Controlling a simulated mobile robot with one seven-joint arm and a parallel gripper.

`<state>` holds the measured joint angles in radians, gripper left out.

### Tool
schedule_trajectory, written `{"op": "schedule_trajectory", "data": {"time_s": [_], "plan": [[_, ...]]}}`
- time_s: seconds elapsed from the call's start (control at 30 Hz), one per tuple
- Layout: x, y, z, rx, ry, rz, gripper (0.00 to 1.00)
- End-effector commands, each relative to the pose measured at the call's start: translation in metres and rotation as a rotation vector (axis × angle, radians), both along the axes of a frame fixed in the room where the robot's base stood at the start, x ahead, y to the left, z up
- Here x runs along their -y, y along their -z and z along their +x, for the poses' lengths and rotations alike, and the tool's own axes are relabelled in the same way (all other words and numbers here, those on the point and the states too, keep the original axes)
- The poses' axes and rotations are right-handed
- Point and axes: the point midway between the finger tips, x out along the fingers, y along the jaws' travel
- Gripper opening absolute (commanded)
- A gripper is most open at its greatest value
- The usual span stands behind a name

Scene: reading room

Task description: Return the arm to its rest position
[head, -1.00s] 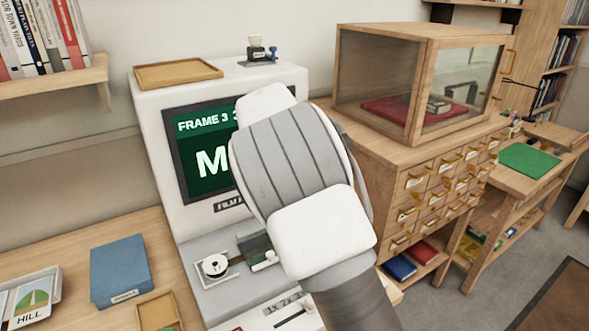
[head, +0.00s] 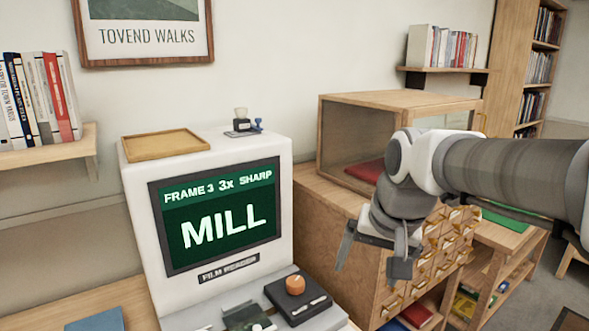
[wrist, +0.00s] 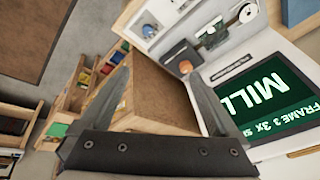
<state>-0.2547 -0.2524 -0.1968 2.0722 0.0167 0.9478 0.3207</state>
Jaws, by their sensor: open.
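My gripper (head: 375,260) hangs in the air to the right of the film reader (head: 140,205), in front of the wooden drawer cabinet (head: 345,255). Its two fingers are apart with nothing between them. In the wrist view my gripper (wrist: 165,110) also shows spread fingers, with the cabinet's wooden side beyond them. The film reader's screen (head: 222,215) reads "FRAME 3 3x SHARP" and "MILL". An orange knob (head: 295,285) sits on the reader's base. My arm comes in from the right edge and hides part of the cabinet and its glass case.
A glass-fronted wooden case (head: 350,130) with a red pad stands on the cabinet. A shallow tray (head: 165,144) and a stamp (head: 242,122) rest on the reader. A side table with a green mat (head: 505,217) is at the right. A bookshelf (head: 45,150) is at the left.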

Motion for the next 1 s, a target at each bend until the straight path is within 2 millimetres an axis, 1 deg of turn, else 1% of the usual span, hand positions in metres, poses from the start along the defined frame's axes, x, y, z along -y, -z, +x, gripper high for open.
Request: {"op": "schedule_trajectory", "data": {"time_s": [0.03, 0.2, 0.3, 0.4, 0.5, 0.6, 1.0], "plan": [[0.004, -0.003, -0.018, 0.019, -0.021, -0.007, 0.96], [0.013, 0.001, -0.07, 0.073, -0.111, -0.062, 0.96], [0.016, 0.007, -0.096, 0.1, -0.156, -0.105, 0.96], [0.019, 0.015, -0.116, 0.12, -0.19, -0.145, 0.96], [0.021, 0.021, -0.129, 0.132, -0.213, -0.174, 0.96], [0.022, 0.025, -0.135, 0.137, -0.225, -0.192, 0.96], [0.022, 0.026, -0.137, 0.137, -0.229, -0.195, 0.96]]}}
